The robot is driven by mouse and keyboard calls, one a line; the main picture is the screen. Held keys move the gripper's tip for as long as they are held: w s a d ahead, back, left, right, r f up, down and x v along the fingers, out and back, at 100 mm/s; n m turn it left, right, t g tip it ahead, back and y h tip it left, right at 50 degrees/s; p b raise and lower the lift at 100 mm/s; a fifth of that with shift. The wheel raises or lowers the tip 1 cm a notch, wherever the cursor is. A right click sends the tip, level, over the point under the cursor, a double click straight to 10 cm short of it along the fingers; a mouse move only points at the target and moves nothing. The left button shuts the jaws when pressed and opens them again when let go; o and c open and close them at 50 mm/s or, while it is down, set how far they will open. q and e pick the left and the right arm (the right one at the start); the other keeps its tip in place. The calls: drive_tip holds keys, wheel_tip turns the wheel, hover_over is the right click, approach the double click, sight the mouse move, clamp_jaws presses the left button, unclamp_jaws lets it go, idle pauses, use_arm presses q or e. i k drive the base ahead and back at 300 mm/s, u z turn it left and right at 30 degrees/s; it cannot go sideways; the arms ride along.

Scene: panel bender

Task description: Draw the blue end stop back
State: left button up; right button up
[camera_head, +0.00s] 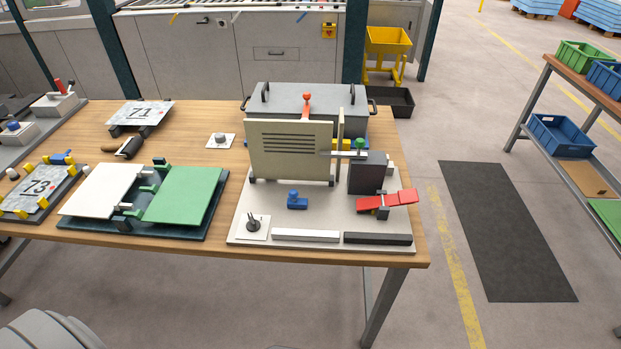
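A small blue block with a raised knob (297,200), which looks like the end stop, sits on the pale base plate (262,208) of the bender on the wooden table. It stands in front of an upright cream panel (290,151) with dark slots, apart from it. A dark grey block (366,174) with a green-topped pin stands to its right, near a red lever (387,201). Another blue piece (60,158) is on the fixture marked 73 at the far left. Neither of my grippers shows in this view.
White and light-grey bars (305,236) and a dark bar (378,239) lie along the plate's front edge. A small white pad with a dark post (252,227) is at its front left. A grey lidded box (310,100) stands behind. A green-and-white panel fixture (185,195) lies left.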

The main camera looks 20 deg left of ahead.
sight(293, 202)
drive_tip(key=z, duration=1.85)
drive_tip(key=k, duration=1.25)
drive_tip(key=u, duration=1.45)
drive_tip(key=i, duration=0.5)
drive_tip(key=z, duration=0.05)
